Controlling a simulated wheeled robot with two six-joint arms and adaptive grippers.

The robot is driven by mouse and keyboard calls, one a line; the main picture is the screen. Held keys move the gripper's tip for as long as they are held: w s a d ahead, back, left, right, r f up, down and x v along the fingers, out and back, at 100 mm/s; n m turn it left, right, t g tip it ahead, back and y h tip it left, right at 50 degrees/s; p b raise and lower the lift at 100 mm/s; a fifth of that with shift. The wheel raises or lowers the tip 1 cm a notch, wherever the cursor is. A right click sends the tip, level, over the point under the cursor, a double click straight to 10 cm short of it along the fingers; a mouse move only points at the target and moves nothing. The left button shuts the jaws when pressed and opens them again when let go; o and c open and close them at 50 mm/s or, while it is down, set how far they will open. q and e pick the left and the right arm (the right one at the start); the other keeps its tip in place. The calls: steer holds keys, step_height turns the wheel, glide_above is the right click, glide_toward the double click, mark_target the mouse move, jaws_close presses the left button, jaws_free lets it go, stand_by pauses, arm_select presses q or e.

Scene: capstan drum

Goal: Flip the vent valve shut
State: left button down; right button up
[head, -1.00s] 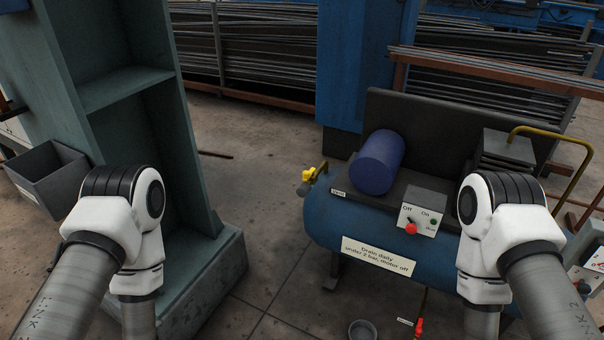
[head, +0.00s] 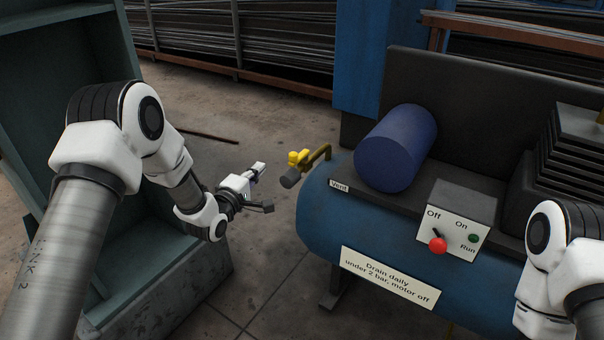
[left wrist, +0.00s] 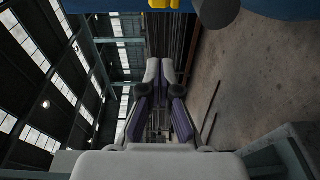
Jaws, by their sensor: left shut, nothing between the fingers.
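The vent valve has a yellow handle (head: 298,157) on a brass pipe (head: 320,154) at the left end of the blue tank (head: 325,215). A dark grey cylindrical outlet (head: 291,178) hangs below the handle. I cannot tell how the handle lies relative to the pipe. My left gripper (head: 259,170) is shut and empty, a short gap left of the valve and not touching it. In the left wrist view, the yellow handle (left wrist: 163,4) and grey outlet (left wrist: 217,11) show at the top edge, beyond the shut fingers (left wrist: 160,75). My right gripper is out of view.
A "Vent" label (head: 339,186) is on the tank. A blue motor cylinder (head: 396,150) sits on top. A green steel frame (head: 60,130) stands left. Open floor lies between frame and tank.

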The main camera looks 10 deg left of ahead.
mark_target(299, 156)
arm_select(q)
steer(key=w+d+b, duration=0.3)
steer(key=w+d, duration=0.1)
steer(key=w, duration=0.3)
steer(key=shift+w+d, duration=0.2)
steer(key=shift+w, duration=0.05)
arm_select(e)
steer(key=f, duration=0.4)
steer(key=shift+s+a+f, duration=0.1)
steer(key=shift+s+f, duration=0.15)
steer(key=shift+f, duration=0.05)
